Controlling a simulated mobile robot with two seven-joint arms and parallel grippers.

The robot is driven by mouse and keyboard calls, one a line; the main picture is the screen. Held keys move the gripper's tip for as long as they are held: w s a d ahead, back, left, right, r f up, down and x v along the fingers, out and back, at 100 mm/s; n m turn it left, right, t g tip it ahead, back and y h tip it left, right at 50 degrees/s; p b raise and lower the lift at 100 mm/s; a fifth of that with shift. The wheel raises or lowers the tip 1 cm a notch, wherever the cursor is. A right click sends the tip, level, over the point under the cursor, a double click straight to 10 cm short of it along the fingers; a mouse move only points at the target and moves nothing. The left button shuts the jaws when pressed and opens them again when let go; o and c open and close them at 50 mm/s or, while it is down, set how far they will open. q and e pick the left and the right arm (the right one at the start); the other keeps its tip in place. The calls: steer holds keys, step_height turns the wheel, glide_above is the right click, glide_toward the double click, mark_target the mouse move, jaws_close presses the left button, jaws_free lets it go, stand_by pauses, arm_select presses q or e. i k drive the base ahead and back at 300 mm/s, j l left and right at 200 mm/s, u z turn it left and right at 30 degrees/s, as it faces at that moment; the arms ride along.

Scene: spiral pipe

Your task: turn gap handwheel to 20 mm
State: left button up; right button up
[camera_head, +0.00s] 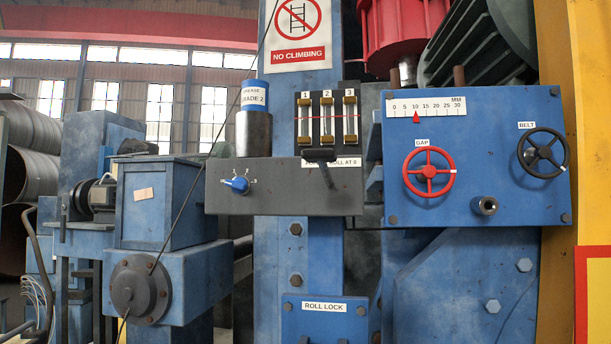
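The gap handwheel (429,172) is a red spoked wheel on the blue panel (470,215) at the right, under a small white GAP label (422,143). Above it is a white MM scale (427,107) marked from 0 to 30. Its red pointer (416,118) stands at about 10. Neither of my grippers shows in the head view, and nothing touches the handwheel.
A black BELT handwheel (543,153) sits right of the red one, with a metal stub (484,205) between and below them. Left are a grey box with a black lever (320,160), a blue knob (237,184) and sight gauges (327,117). A thin cable hangs at left.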

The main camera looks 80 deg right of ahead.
mark_target(429, 171)
steer(key=z, duration=3.6)
steer(key=j+z, duration=0.15)
steer(key=z, duration=0.35)
steer(key=j+z, duration=0.2)
steer(key=z, duration=0.3)
steer(key=j+z, duration=0.15)
steer(key=z, duration=0.35)
steer(key=j, duration=0.2)
steer(key=k, duration=0.05)
